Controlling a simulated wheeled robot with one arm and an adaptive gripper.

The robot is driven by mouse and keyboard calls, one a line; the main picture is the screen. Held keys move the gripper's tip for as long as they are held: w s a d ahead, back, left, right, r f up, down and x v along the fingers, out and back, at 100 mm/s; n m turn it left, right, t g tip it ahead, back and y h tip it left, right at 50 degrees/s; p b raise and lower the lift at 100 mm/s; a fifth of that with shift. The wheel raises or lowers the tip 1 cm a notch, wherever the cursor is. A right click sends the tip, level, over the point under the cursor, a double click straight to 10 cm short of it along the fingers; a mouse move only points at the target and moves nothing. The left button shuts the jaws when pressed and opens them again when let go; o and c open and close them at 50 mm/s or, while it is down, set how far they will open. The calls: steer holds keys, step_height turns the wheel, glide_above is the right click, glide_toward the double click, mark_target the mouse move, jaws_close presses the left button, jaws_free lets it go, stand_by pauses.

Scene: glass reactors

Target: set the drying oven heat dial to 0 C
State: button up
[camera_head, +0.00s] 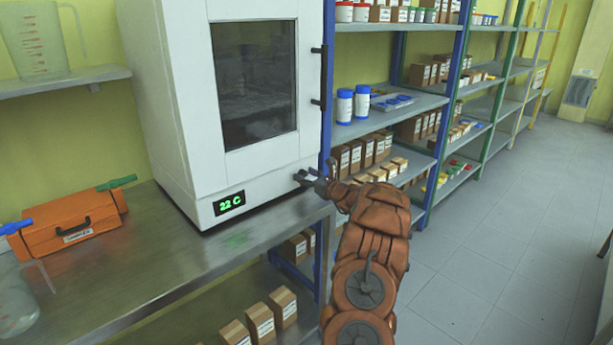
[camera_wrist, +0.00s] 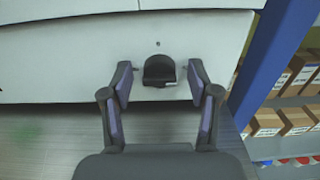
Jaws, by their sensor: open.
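The white drying oven (camera_head: 170,110) stands on the metal bench, with a dark window and a green display (camera_head: 229,203) reading 22 C. Its black heat dial (camera_wrist: 159,70) shows in the wrist view on the lower front panel, with a small mark above it. My gripper (camera_wrist: 160,84) is open, with one finger on each side of the dial and a visible gap on both sides. In the head view my gripper (camera_head: 312,180) is at the oven's lower right front corner, and the dial is hard to make out there.
The metal bench (camera_head: 150,235) runs under the oven. An orange toolbox (camera_head: 70,225) and glassware stand at the left. A shelf rack with a blue post (camera_head: 445,110) stands close on the right, holding boxes and bottles. The floor (camera_head: 500,240) at the right is clear.

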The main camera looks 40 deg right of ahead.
steer(key=shift+c, duration=0.4)
steer(key=c, duration=1.1)
steer(key=shift+o, duration=0.2)
